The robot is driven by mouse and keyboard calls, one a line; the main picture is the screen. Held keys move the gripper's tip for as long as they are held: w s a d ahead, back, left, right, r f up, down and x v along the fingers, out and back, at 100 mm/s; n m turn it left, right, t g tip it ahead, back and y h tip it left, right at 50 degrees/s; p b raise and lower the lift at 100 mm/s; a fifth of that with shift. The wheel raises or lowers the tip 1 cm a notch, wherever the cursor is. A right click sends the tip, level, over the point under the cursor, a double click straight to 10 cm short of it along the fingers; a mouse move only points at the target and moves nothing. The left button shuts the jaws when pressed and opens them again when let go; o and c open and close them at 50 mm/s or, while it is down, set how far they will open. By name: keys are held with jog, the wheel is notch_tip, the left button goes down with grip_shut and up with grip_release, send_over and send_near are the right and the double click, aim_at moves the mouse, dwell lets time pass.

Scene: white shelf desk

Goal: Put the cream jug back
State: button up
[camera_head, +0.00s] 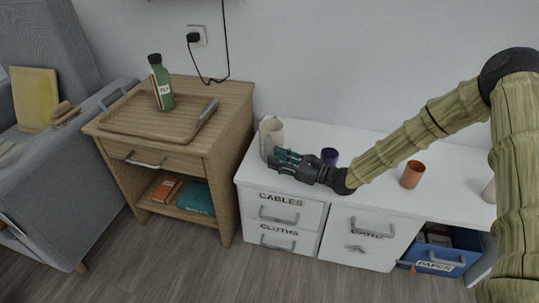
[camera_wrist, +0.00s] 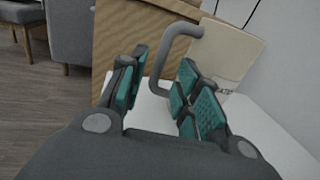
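The cream jug (camera_head: 272,131) stands upright at the left end of the white desk (camera_head: 330,138), near the wooden cabinet. In the wrist view the cream jug (camera_wrist: 232,62) shows a grey handle and partly hidden dark lettering. My gripper (camera_head: 280,158) is low over the desk at the jug's front side, and its teal-padded fingers partly cover the jug's lower part. In the wrist view my gripper (camera_wrist: 163,72) is open, with the handle in the gap between its fingers. Whether the fingers touch the handle I cannot tell.
A purple cup (camera_head: 329,156) stands just behind my gripper, and an orange-brown cup (camera_head: 412,174) stands further right. The wooden cabinet (camera_head: 225,100) at left bears a tray (camera_head: 125,119) and a green bottle (camera_head: 161,88). Drawers and an open blue box (camera_head: 440,257) are below the desktop.

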jog(key=p+v, duration=0.1)
jog(key=v, duration=0.7)
jog(key=shift+p, duration=0.3)
